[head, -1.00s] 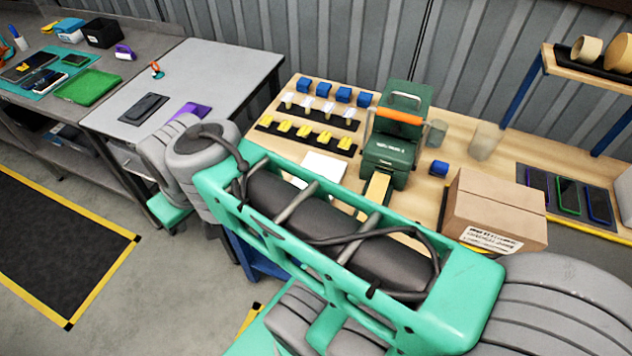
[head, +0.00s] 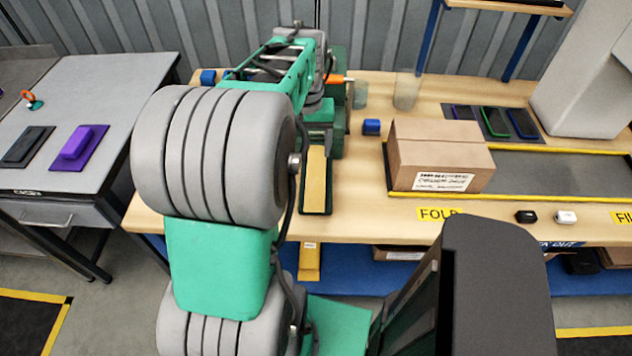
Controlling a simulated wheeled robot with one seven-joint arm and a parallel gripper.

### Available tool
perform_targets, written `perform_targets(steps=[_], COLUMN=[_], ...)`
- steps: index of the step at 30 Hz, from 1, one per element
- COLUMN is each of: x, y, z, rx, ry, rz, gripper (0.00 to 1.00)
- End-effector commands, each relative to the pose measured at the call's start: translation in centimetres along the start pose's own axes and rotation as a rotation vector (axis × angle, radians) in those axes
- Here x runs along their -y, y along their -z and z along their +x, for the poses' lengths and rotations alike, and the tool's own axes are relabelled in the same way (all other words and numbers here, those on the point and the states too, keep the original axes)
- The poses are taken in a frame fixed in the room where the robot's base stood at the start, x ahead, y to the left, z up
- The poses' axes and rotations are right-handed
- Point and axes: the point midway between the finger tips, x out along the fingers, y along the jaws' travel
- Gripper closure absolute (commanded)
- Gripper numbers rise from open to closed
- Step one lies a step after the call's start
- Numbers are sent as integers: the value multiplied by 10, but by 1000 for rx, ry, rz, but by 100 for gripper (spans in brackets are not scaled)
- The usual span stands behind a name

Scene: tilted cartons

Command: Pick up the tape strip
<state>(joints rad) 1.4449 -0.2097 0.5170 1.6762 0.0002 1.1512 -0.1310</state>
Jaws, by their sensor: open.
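The tan tape strip (head: 316,178) lies flat along the front tongue of the green tape dispenser (head: 319,131), pointing toward the table's front edge. The dispenser has an orange handle and stands on the wooden table, partly hidden behind my arm. My arm reaches forward over the left part of the table, and its far end is beside and above the dispenser. My gripper itself cannot be made out; the arm's links cover that area. I see nothing touching the strip.
A closed brown carton (head: 440,157) stands right of the dispenser, on a yellow-edged grey mat (head: 530,175). A grey side table (head: 90,110) with a purple item (head: 80,147) is at left.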

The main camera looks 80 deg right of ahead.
Motion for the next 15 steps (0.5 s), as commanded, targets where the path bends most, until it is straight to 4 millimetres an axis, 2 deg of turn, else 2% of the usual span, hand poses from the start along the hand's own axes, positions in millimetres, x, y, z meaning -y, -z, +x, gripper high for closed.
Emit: perform_targets(steps=[1, 3, 10, 15], x=[-11, -17, -19, -20], y=[0, 0, 0, 1], z=[5, 12, 42, 73], rx=[6, 12, 12, 10], ry=[1, 2, 2, 1], rz=[24, 37, 37, 37], gripper=[29, 29, 29, 29])
